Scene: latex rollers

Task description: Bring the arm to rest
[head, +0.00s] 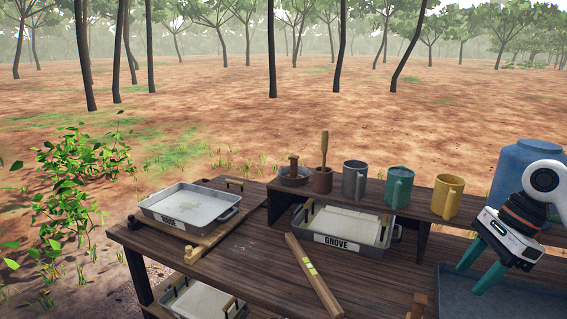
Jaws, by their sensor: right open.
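My right arm (545,180) comes in from the right edge. Its gripper (473,280) has teal fingers, spread apart and empty, pointing down and left above the grey-blue tray (525,301) at the lower right. Nothing shows between the fingers. My left arm and left gripper are not in view.
A grey pan (222,208) sits on wooden rails at the left of the bench (255,275). A pan marked GROVE (326,239) sits under the raised shelf. A bowl, mortar, and grey, green and yellow mugs (440,200) line the shelf. A wooden bar (314,277) lies mid-bench. A blue barrel (510,165) stands behind.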

